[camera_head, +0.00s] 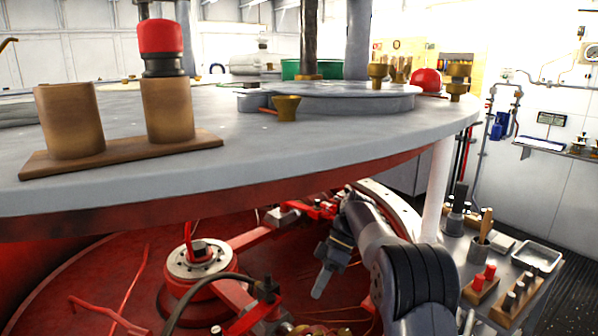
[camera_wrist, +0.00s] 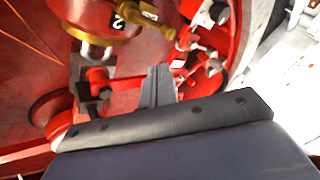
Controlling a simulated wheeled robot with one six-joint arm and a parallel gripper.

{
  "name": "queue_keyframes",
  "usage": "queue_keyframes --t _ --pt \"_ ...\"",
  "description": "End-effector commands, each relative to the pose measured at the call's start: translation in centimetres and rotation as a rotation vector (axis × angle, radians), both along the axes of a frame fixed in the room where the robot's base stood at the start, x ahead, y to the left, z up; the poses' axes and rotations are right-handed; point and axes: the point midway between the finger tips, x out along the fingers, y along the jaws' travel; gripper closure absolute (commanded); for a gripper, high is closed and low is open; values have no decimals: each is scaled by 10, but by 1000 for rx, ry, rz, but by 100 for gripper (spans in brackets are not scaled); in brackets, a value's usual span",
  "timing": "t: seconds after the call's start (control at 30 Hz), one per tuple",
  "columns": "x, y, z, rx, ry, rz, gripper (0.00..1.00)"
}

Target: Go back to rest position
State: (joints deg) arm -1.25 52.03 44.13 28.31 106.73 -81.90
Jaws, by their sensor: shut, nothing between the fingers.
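My gripper (camera_head: 320,280) hangs under the grey round deck (camera_head: 250,140), over the red machinery in the lower middle of the head view. Its fingers are together and nothing shows between them. In the wrist view the grey fingertips (camera_wrist: 158,85) point at red linkages and a brass fitting (camera_wrist: 95,50). My forearm runs from the lower right toward the gripper. I cannot tell whether the fingers touch any red part.
A round red hub with a grey flange (camera_head: 199,258) stands left of my gripper, with a dark hose below it. A white post (camera_head: 436,190) is to the right. A side bench (camera_head: 478,262) holds wooden blocks and a metal tray (camera_head: 536,256).

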Motion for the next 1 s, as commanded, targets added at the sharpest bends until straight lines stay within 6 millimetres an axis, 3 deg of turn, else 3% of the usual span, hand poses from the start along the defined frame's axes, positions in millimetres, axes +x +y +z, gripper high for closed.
queue_keyframes --t 0.3,0.83,1.0 --pt "-23 26 -48 0 3 -12 100" --pt "5 28 -80 0 4 -533 100" --pt "9 22 -77 -1 5 -697 100"
